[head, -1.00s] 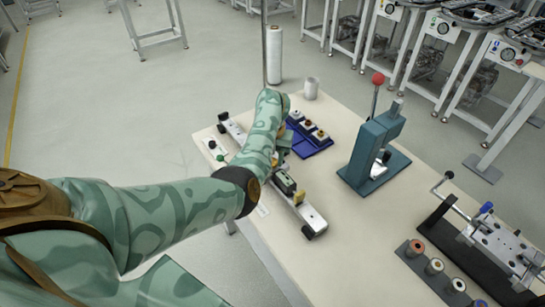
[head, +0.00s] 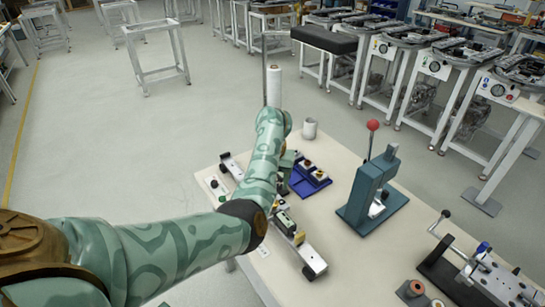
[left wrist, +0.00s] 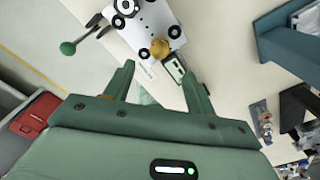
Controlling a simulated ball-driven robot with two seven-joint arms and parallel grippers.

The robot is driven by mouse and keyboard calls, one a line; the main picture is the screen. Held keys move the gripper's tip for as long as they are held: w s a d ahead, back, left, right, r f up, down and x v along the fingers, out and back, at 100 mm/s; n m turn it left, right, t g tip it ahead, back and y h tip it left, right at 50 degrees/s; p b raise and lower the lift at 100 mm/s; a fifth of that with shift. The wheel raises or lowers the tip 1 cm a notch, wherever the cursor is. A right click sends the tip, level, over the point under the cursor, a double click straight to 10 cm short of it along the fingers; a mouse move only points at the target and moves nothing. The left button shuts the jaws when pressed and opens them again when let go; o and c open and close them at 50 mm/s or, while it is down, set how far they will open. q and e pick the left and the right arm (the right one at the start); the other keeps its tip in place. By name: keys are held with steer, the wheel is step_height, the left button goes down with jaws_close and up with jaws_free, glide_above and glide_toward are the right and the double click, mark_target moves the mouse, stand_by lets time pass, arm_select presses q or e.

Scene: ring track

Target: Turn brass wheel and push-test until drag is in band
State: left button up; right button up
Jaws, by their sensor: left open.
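The brass wheel (left wrist: 160,48) shows in the left wrist view, at the near end of a white block (left wrist: 150,18) with black round parts. A small display (left wrist: 175,70) lies close beside the wheel. My left gripper (left wrist: 157,70) is open and empty, its fingertips pointing toward the wheel. The wheel is just beyond the gap between them, apart from both fingers as far as I can tell. In the head view my left arm reaches over the rail fixture (head: 312,256) on the table and hides the wheel. My right gripper is not in view.
A blue tray (head: 300,190) with small parts lies behind the fixture. A teal press (head: 365,200) with a red-knobbed lever stands to its right. The cream tabletop (head: 345,262) is bare between press and fixture.

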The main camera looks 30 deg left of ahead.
arm_select(q)
step_height(320, 180, up, 8)
steer(key=p, duration=0.2)
steer(key=shift+a+f, duration=0.1)
stand_by(0.3)
